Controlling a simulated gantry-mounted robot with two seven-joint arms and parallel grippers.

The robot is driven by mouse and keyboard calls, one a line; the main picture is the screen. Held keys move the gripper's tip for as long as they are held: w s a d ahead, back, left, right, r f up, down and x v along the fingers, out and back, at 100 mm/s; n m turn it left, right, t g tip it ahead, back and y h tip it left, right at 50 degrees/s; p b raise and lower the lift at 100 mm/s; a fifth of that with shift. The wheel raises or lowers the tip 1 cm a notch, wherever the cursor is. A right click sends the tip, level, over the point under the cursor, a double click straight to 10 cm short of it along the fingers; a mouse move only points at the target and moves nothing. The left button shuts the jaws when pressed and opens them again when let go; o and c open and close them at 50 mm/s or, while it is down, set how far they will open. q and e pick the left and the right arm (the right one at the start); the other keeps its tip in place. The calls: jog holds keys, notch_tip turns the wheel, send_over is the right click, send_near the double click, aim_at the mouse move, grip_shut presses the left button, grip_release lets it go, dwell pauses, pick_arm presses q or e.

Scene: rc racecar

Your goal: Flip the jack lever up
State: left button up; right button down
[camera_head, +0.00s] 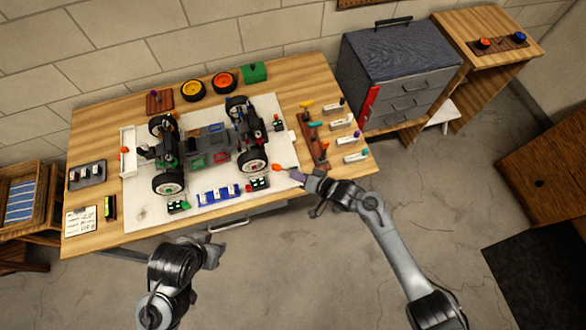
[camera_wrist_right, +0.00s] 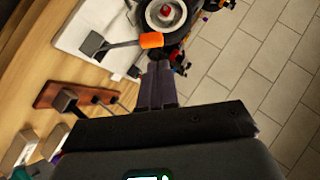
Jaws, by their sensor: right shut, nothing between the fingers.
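The jack lever has an orange tip (camera_head: 277,168) and sits at the right front of the white mat, by the front right wheel of the car. In the right wrist view the orange tip (camera_wrist_right: 152,40) is on a thin grey bar running to a dark block (camera_wrist_right: 93,44). The lever appears low; its exact tilt is hard to tell. My right gripper (camera_head: 300,176) is shut and empty, its tips close to the lever's orange end. In the wrist view its fingers (camera_wrist_right: 159,66) point just below the tip; contact cannot be told. My left gripper (camera_head: 212,253) hangs in front of the table.
The car chassis (camera_head: 210,146) stands on the white mat (camera_head: 146,208). A second orange tip (camera_head: 123,150) shows at the mat's left. A brown tool rack (camera_head: 313,140) and small white boxes (camera_head: 343,141) lie to the right. Two wheels (camera_head: 224,82) lie behind.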

jog(key=shift+p+v, duration=0.65)
jog(key=shift+v, duration=0.65)
jog(key=shift+f, duration=0.1)
jog(key=s+f+m, duration=0.2)
jog(key=s+f, duration=0.3)
jog(key=s, duration=0.9)
jog(key=s+d+r+n+g+h, duration=0.1)
jog(key=s+d+r+n+h, duration=0.1)
jog(key=s+d+r+h, duration=0.3)
jog(key=s+d+r+n+g+h, duration=0.2)
jog(key=s+d+r+h, duration=0.3)
jog(key=d+r, duration=0.8)
jog(key=s+d, duration=0.1)
jog(key=d, duration=0.2)
jog(key=shift+d, duration=0.4)
